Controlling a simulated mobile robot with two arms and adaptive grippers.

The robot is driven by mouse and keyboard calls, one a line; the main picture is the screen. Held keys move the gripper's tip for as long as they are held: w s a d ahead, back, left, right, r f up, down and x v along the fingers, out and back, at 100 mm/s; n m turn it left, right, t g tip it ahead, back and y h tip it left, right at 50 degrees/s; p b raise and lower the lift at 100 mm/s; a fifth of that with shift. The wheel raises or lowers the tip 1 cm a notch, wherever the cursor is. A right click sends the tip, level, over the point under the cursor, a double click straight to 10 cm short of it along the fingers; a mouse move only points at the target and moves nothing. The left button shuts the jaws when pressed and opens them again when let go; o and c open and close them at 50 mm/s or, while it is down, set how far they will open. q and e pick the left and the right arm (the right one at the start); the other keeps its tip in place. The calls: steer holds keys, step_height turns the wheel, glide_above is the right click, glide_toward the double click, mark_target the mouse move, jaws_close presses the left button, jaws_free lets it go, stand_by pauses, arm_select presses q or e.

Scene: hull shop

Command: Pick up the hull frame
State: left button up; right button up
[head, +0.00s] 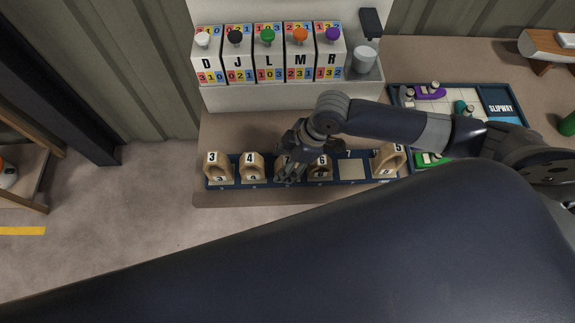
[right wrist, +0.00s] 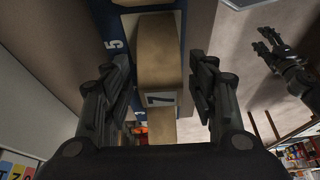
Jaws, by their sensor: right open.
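A wooden hull frame with a number 7 plate (right wrist: 161,99) stands in the blue rack (head: 220,184), beside a rack mark 5. In the head view my right gripper (head: 290,178) covers most of it. In the right wrist view the open fingers of my right gripper (right wrist: 166,85) are on either side of the frame, with a gap visible on both sides. Frames 3 (head: 218,167), 4 (head: 252,167), 6 (head: 321,166) and 5 (head: 389,160) stand in the same rack. My left gripper (right wrist: 262,40) shows in the right wrist view, apparently open and empty.
The rack place marked 7 (head: 351,169) is empty. Lettered blocks with coloured knobs (head: 267,55) stand behind the rack. The slipway board (head: 503,108) with coloured pieces lies to the right. A grey cup (head: 365,59) is at the back. My own dark body part fills the foreground.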

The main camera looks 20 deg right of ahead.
steer(key=shift+x, duration=0.95)
steer(key=shift+a+f, duration=0.2)
steer(key=shift+f, duration=0.1)
arm_select(q)
steer(key=shift+w+r, duration=0.4)
arm_select(e)
steer(key=shift+c, duration=0.5)
steer(key=c, duration=1.1)
arm_select(q)
steer(key=shift+s, duration=0.2)
steer(key=shift+f, duration=0.1)
arm_select(e)
steer(key=shift+r, duration=0.1)
